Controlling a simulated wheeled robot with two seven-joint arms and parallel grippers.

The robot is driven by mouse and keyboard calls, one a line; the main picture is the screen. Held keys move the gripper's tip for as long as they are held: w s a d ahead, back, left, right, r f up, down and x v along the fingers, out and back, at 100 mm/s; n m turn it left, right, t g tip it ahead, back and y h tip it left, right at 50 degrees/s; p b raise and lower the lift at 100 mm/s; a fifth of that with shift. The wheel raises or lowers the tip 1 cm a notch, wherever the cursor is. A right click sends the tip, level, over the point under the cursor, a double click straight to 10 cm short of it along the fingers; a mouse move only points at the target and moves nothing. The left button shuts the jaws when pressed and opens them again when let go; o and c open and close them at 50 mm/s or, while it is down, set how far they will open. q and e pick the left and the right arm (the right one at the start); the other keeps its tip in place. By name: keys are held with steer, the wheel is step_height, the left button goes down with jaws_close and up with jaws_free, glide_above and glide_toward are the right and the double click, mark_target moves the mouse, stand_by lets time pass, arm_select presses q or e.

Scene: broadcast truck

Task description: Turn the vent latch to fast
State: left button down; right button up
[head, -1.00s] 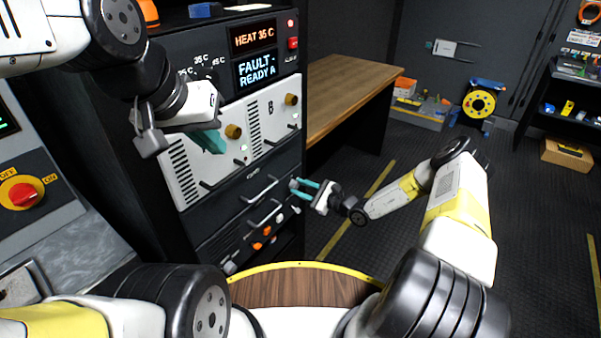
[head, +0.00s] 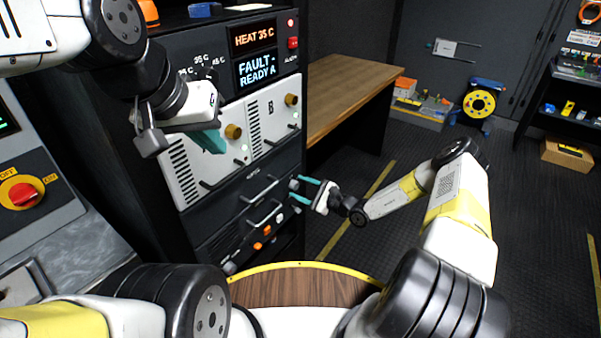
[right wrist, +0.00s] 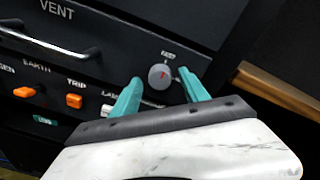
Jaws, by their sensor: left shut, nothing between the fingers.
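The vent latch appears to be the small round grey knob (right wrist: 160,76) with a red mark, on the dark rack panel in the right wrist view. A small label above it is too blurred to read surely. My right gripper (right wrist: 163,84) is open, its teal fingertips on either side of the knob; contact cannot be told. In the head view my right gripper (head: 297,190) is at the rack's lower right edge. My left gripper (head: 212,143) is shut and empty, in front of the rack's white vented panel.
A drawer panel marked VENT (right wrist: 58,10) with a bar handle (right wrist: 50,42) is left of the knob. Orange switches (right wrist: 75,101) sit below it. A wooden table (head: 350,85) stands right of the rack. The floor farther right is open.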

steer(key=v, duration=0.7)
steer(key=shift+s+d, duration=0.25)
steer(key=shift+d, duration=0.05)
stand_by(0.3)
steer(key=s+a+r+n+g+h, duration=0.15)
steer(key=s+r+n+g, duration=0.45)
steer(key=r, duration=0.6)
steer(key=s+a+r+n+g+h, duration=0.1)
steer(key=s+r+n+g+h, duration=0.15)
steer(key=s+r+n, duration=0.7)
steer(key=s+d+r+n+t+h, duration=0.1)
steer(key=s+d+r, duration=0.4)
steer(key=r, duration=0.5)
steer(key=s+d+r+n+t+h, duration=0.2)
steer(key=s+d+r+h, duration=0.3)
steer(key=s+r, duration=0.4)
steer(key=shift+s+r+t+h, duration=0.4)
steer(key=shift+s+t+h, duration=0.35)
steer(key=shift+t+h, duration=0.1)
steer(key=shift+a, duration=0.1)
